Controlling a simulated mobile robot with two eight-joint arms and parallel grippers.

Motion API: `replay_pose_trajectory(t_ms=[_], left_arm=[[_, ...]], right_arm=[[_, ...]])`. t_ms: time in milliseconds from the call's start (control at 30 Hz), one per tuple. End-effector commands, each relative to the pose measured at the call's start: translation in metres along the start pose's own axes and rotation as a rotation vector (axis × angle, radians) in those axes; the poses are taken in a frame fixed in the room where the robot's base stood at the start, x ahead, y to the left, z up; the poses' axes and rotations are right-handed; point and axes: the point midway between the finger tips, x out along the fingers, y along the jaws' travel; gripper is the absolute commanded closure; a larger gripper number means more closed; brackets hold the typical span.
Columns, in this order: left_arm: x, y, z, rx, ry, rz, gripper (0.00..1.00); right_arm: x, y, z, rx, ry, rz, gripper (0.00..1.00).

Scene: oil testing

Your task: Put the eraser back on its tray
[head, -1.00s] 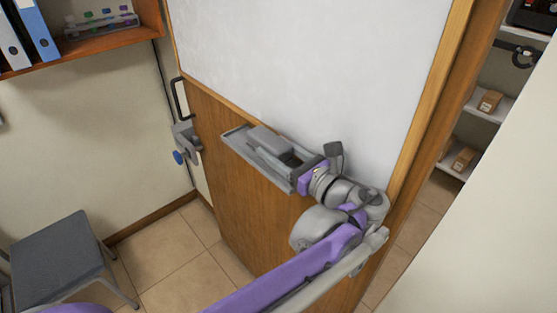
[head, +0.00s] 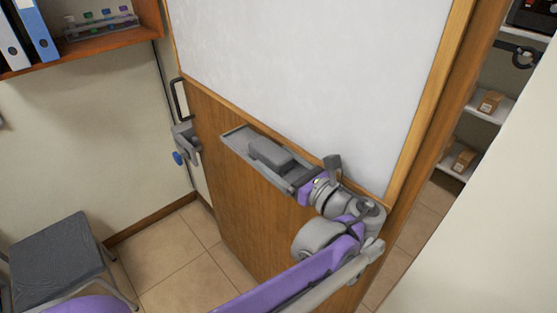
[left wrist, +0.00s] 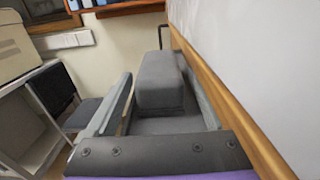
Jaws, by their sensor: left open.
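The eraser (head: 270,153) is a dark grey block lying lengthwise in the long grey tray (head: 232,140) on the door, below the whiteboard. In the left wrist view the eraser (left wrist: 161,82) lies straight ahead, apparently resting on the tray floor. My left gripper (head: 290,173) is low over the right part of the tray, open, pointing along it at the eraser's near end. Its fingers are hard to tell from the tray's grey walls, so I cannot tell if they touch the eraser. My right gripper is not in view.
The whiteboard (head: 310,75) rises right behind the tray, in a wooden frame. A door handle and lock (head: 184,138) are left of the tray. A grey chair (head: 60,250) stands at lower left. Shelves with boxes (head: 465,158) show past the door at right.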

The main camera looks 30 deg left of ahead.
Motion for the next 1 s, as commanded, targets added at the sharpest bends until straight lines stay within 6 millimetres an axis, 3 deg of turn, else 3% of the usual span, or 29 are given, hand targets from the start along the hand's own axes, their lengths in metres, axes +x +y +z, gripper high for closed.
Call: replay_pose_trajectory(t_ms=[167, 600, 800, 1000], left_arm=[[-0.012, -0.001, 0.001, 0.000, 0.000, -0.002, 0.11], [-0.100, -0.001, 0.001, 0.000, 0.001, -0.004, 0.11], [-0.118, 0.000, 0.001, 0.000, 0.000, -0.001, 0.11], [-0.121, 0.000, 0.001, 0.000, 0.000, 0.000, 0.11]], right_arm=[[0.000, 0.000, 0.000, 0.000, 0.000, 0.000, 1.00], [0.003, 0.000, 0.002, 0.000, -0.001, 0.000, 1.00], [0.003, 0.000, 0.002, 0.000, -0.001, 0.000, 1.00], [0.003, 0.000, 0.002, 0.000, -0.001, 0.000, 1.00]])
